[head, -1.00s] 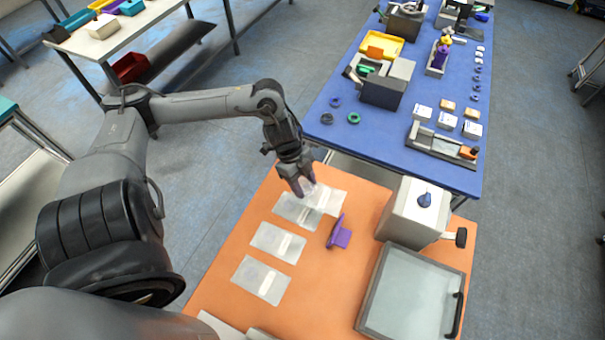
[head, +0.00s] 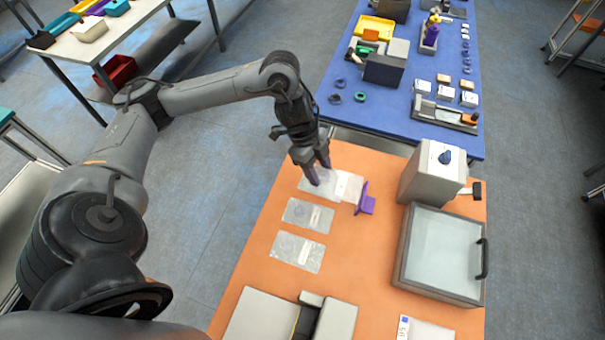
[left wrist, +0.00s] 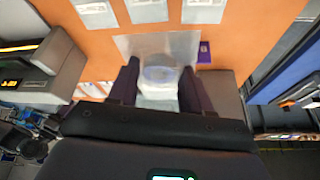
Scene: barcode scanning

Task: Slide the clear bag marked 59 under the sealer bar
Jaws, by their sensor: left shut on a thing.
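My left gripper (head: 321,173) points down over the far-left part of the orange table. In the left wrist view its two fingers (left wrist: 160,72) stand on either side of a clear bag (left wrist: 158,88), which it grips. A clear sheet (left wrist: 165,43) lies flat just beyond. In the head view, clear bags lie in a row: one (head: 308,214), one (head: 298,252), and overlapping ones by the fingers (head: 347,187). No number on the bags is readable. A beige machine (head: 262,318) with a dark gap stands at the near edge; I cannot tell whether it holds the sealer bar. My right gripper is out of view.
A purple stand (head: 366,200) is close right of the bags. A white box with a blue knob (head: 432,172) and a glass-lidded case (head: 440,250) fill the table's right side. A white card (head: 425,330) lies in front. The middle is clear.

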